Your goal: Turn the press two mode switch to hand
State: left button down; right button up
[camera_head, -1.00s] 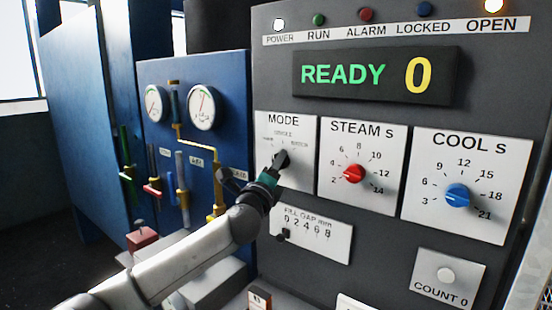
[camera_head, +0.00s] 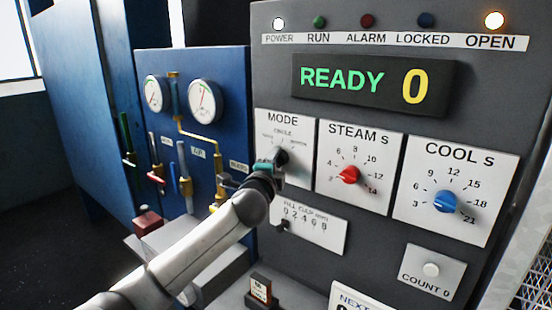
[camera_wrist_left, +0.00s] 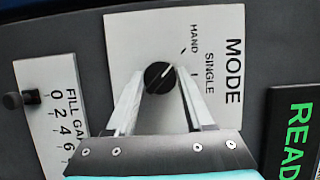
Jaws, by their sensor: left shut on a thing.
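The mode switch is a round black knob (camera_wrist_left: 160,77) with a white pointer line, on a white MODE plate (camera_wrist_left: 130,40) in the left wrist view. Its line points up and right in that view, between the HAND and SINGLE marks as far as I can tell. My left gripper (camera_wrist_left: 161,88) is shut on the knob, one finger on each side. In the head view the left gripper (camera_head: 273,165) covers part of the knob (camera_head: 282,156) and the lower left of the plate. My right gripper is not in view.
The steam dial (camera_head: 348,174) and cool dial (camera_head: 445,201) lie right of the mode plate. The fill gap slider (camera_head: 282,225) is just below. The display (camera_head: 375,84) reads READY 0. A blue panel with gauges (camera_head: 204,100) and valves stands left.

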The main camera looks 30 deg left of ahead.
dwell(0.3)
pick_arm(q)
jog(key=shift+c, duration=1.4)
grip_release()
jog(key=b+v, duration=0.2)
jog(key=v, duration=1.3)
jog(key=shift+s, duration=0.15)
jog(key=shift+r, duration=0.1)
